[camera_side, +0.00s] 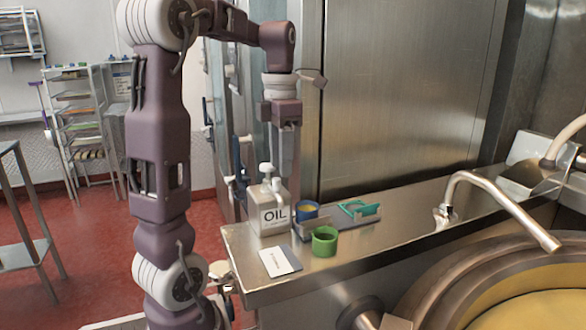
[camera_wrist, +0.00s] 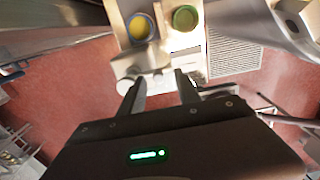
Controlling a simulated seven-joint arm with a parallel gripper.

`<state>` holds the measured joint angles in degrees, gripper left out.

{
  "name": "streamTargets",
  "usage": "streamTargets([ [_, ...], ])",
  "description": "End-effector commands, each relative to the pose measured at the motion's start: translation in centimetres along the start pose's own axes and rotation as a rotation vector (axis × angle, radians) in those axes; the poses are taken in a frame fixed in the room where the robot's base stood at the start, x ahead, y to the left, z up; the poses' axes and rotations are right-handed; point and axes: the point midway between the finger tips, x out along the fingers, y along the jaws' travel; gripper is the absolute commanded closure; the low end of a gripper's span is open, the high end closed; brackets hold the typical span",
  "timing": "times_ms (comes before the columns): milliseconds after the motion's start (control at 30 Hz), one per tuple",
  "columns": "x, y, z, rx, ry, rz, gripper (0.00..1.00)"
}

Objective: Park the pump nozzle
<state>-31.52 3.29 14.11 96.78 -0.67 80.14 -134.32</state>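The white oil container (camera_side: 272,217), labelled OIL, stands on the left end of the steel counter. Its white pump head (camera_side: 266,168) rises from the top, and a white nozzle (camera_side: 279,184) sticks out to the right. My gripper (camera_side: 288,182) points down right at the pump, with its fingers near the nozzle. In the wrist view my gripper (camera_wrist: 153,82) has its fingers spread apart. White pump parts (camera_wrist: 146,60) show just beyond and between the fingertips. I cannot tell whether a finger touches the pump.
A blue cup (camera_side: 307,210) with yellow contents and a teal holder (camera_side: 358,209) sit at a grey tray (camera_side: 340,222). A green cup (camera_side: 325,241) and a printed card (camera_side: 280,262) lie in front. A metal spout (camera_side: 505,205) and a large kettle (camera_side: 500,285) are at right.

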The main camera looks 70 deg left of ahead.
Motion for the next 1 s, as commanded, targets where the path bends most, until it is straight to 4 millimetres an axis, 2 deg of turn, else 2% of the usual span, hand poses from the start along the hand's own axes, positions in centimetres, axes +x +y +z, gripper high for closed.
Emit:
streamTargets([
  [100, -1.4, 0.0, 0.1, 0.000, -0.003, 0.002, 0.60],
  [333, -2.7, 0.0, 0.1, 0.001, -0.004, 0.001, 0.60],
  [800, -8.5, 0.0, 0.1, 0.001, -0.004, 0.001, 0.60],
  [1000, -9.0, -0.1, 0.0, 0.001, -0.002, -0.001, 0.60],
])
